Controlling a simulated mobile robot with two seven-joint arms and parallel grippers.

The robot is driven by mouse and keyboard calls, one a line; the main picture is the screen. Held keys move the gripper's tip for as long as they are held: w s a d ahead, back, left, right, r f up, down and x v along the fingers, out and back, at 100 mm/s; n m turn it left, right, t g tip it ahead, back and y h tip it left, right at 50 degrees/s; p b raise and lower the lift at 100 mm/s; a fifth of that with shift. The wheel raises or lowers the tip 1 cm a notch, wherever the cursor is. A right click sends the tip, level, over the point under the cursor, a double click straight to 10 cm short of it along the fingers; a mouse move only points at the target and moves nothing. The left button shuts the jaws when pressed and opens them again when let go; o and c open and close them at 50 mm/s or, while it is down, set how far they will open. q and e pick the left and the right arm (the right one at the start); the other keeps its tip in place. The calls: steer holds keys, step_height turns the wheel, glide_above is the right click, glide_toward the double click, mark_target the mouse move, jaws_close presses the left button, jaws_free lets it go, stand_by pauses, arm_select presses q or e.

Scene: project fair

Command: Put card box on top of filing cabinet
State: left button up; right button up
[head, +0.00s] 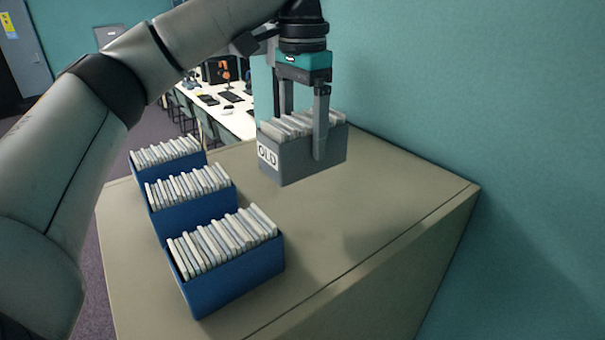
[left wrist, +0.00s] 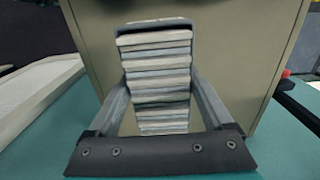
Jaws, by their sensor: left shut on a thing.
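The card box is a grey box (head: 290,162) marked "OLD" and filled with upright white cards. It is at the back right of the filing cabinet's beige top (head: 330,220), near the teal wall. My left gripper (head: 301,140) comes down from above with its fingers on either side of the box, shut on it. In the left wrist view the row of cards (left wrist: 155,75) lies between the two fingers. I cannot tell whether the box's underside touches the cabinet top. My right gripper is not in view.
Blue boxes of cards stand in a row along the left of the cabinet top: a near one (head: 235,280), a middle one (head: 195,213) and a far one (head: 165,165). The cabinet top is clear at the front right. A teal wall (head: 450,90) borders the right side.

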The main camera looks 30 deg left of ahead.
arm_select(q)
step_height(320, 180, down, 8)
steer(key=shift+r, duration=0.1)
stand_by(0.4)
steer(key=o, duration=1.5)
step_height(320, 180, up, 12)
